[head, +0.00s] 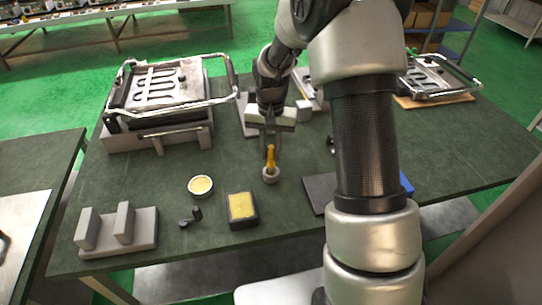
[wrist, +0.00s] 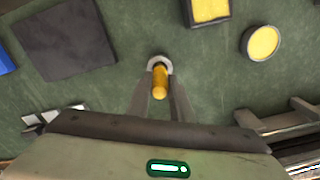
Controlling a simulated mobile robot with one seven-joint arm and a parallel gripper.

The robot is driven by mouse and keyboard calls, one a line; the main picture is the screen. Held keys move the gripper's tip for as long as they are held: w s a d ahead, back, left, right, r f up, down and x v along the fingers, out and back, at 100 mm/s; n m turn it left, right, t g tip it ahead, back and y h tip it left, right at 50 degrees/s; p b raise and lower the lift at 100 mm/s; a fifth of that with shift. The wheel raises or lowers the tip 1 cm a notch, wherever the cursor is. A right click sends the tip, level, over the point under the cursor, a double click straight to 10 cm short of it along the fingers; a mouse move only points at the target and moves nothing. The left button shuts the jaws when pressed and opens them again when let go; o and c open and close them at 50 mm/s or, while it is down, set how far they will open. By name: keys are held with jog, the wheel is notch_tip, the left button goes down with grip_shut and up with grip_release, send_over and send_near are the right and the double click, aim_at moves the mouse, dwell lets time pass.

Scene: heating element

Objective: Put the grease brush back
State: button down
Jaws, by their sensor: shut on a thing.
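The grease brush, with an orange-yellow handle (head: 270,158), stands roughly upright between the fingers of my gripper (head: 271,148). Its lower end is at the mouth of a small round grey holder (head: 271,175) on the dark green table. In the wrist view the brush handle (wrist: 160,84) points toward the camera, with the pale ring of the holder (wrist: 153,61) just behind its far end. My gripper (wrist: 161,88) is shut on the handle. The bristles are hidden, and I cannot tell how deep the brush sits in the holder.
A round tin of yellow grease (head: 200,186) and a square black tray with a yellow pad (head: 241,207) stand left of the holder. A small black part (head: 191,217) lies near them. A dark flat plate (head: 320,192) lies to the right. A heating-element fixture (head: 160,95) stands back left.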

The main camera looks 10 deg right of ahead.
jog(key=shift+f, duration=0.85)
jog(key=shift+f, duration=0.15)
jog(key=c, duration=1.6)
grip_release()
